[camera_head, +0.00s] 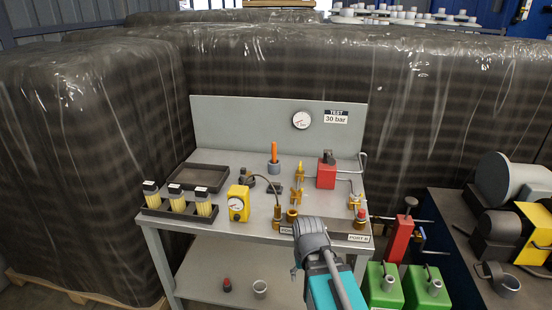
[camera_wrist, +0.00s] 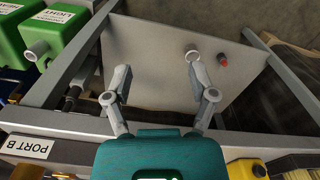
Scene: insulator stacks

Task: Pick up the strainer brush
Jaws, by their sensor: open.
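An orange-handled tool (camera_head: 274,152) stands upright in a grey cup (camera_head: 274,167) toward the back of the workbench in the head view. It is probably the strainer brush; its lower end is hidden in the cup. It is not seen in the wrist view. My gripper (camera_wrist: 158,70) is open, with nothing between its fingers. In the head view my arm's end is at the bench's front edge by the PORT B label, nearer than the orange tool and right of it. Its fingers are mostly hidden there.
The bench top (camera_head: 233,212) holds a dark tray (camera_head: 198,177), several yellow sample bottles, a yellow gauge box (camera_head: 238,203), brass fittings and a red block (camera_head: 326,175). A white cup (camera_head: 260,289) and a red-capped item (camera_head: 227,285) stand on the lower shelf. Green cans (camera_head: 383,286) stand right.

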